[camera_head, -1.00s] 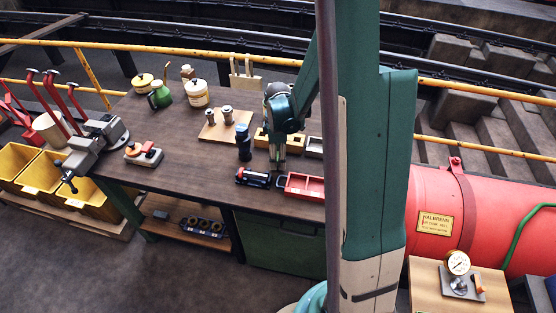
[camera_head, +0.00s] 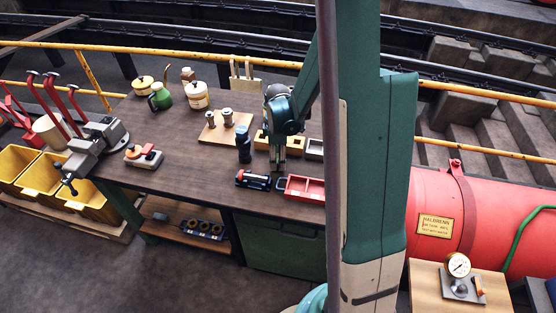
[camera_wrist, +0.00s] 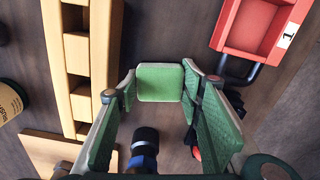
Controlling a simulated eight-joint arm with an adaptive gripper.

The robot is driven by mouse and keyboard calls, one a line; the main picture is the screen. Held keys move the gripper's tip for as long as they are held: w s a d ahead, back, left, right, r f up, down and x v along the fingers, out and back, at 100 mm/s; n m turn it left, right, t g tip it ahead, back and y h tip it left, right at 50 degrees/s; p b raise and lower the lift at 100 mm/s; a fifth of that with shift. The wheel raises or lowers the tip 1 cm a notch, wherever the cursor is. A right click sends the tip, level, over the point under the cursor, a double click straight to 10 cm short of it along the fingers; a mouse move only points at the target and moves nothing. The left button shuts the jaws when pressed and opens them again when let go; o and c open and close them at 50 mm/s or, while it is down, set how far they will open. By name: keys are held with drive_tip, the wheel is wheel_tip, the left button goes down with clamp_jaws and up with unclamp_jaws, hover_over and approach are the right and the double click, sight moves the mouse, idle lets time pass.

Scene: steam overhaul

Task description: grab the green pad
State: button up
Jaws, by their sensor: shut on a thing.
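The green pad (camera_wrist: 160,82) is a small square with rounded corners and a pale edge, seen in the middle of the wrist view. My gripper (camera_wrist: 158,88) has a finger on either side of it and is shut on it, with the pad between the fingertips. The inner faces of the fingers are also textured green. In the head view my gripper (camera_head: 278,165) points down low over the workbench, between the wooden slotted block and the red tray. The pad cannot be made out there.
On the workbench (camera_head: 185,165), the wooden slotted block (camera_head: 262,141) is behind my gripper and the red tray (camera_head: 303,188) is to its right. A dark bottle (camera_head: 243,150) and a black-and-red tool (camera_head: 252,180) are close on the left.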

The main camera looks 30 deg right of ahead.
drive_tip(key=shift+r, duration=4.9)
